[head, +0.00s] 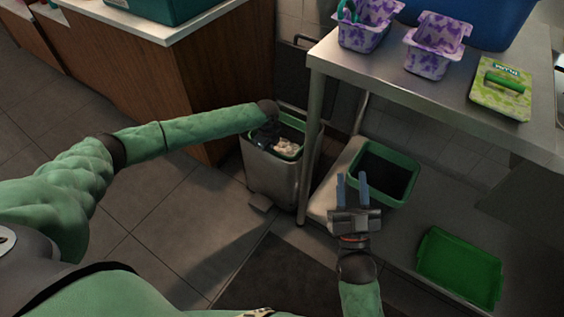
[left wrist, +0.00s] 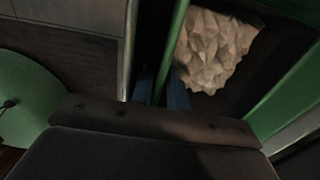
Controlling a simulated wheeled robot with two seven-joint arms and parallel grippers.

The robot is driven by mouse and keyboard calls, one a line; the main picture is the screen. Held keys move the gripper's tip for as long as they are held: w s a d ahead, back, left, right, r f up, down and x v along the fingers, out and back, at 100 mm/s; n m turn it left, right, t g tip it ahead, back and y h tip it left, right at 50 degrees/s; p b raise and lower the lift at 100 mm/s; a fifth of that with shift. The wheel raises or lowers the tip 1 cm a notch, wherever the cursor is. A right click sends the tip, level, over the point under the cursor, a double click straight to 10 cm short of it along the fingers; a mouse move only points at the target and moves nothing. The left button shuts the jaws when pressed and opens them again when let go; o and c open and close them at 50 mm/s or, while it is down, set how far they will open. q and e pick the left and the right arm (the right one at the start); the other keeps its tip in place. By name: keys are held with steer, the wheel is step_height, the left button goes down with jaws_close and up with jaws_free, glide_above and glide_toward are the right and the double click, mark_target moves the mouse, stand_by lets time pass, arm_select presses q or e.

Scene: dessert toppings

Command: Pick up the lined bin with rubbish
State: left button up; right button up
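The lined bin (head: 289,152) is a green-rimmed inner bucket holding dark and crumpled pale rubbish (head: 287,145). It sits inside a grey pedal bin (head: 271,181) on the floor beside the table leg. My left gripper (head: 266,138) reaches down at its left side and is mostly hidden in the head view. In the left wrist view its two bluish fingers (left wrist: 160,90) straddle the green rim (left wrist: 172,40), with little gap seen, and the pale rubbish (left wrist: 212,50) is just beyond. My right gripper (head: 353,190) is open and empty, over the table's lower shelf.
An empty green-rimmed black bin (head: 376,174) and a green tray (head: 458,268) lie on the lower shelf. The metal table (head: 420,98) carries purple-patterned tubs (head: 432,58) and a green package (head: 500,95). A wooden cabinet (head: 215,80) stands behind left. Floor at front left is clear.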

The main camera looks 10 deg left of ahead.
arm_select(q)
steer(key=shift+f, duration=0.7)
arm_select(e)
steer(key=shift+s+d+r+t, duration=0.1)
steer(key=shift+s+r+t, duration=0.1)
steer(key=shift+r, duration=0.45)
steer(key=shift+s+d+r+t, duration=0.1)
steer(key=shift+s+r+t, duration=0.1)
steer(key=shift+r, duration=0.4)
arm_select(q)
jaws_close()
steer(key=shift+s, duration=0.1)
